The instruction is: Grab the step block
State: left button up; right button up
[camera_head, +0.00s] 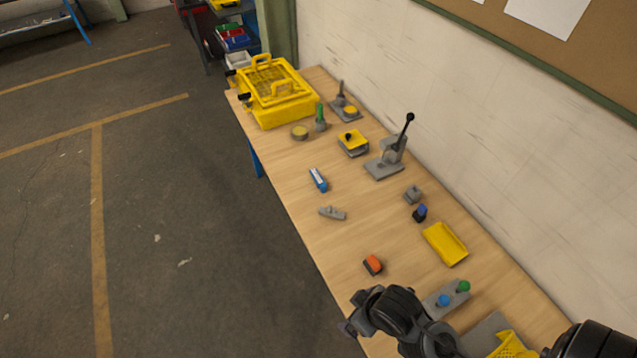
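A small grey piece with a stepped outline (332,213) lies on the wooden table, near its left edge at mid-length; it looks most like the step block. A second small grey block (412,194) sits farther right, so I cannot be fully sure which is meant. My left arm's dark end (350,327) is at the bottom centre, over the near table edge and well apart from both grey pieces. Its fingers cannot be made out clearly. My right arm shows only as a dark link at the bottom right corner; its gripper is out of view.
An orange-and-black block (373,265), a blue-and-white piece (318,179), a blue-and-black piece (419,213) and a yellow tray (445,244) lie around. A lever press (391,158) and yellow crate (272,92) stand farther back. A wall borders the right; bare wood separates the items.

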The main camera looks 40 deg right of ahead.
pick_arm(q)
jog(key=o, duration=0.8)
jog(key=shift+c, duration=0.2)
jog(key=shift+c, duration=0.3)
jog(key=shift+a, duration=0.1)
jog(key=c, duration=0.3)
jog(key=shift+c, duration=0.2)
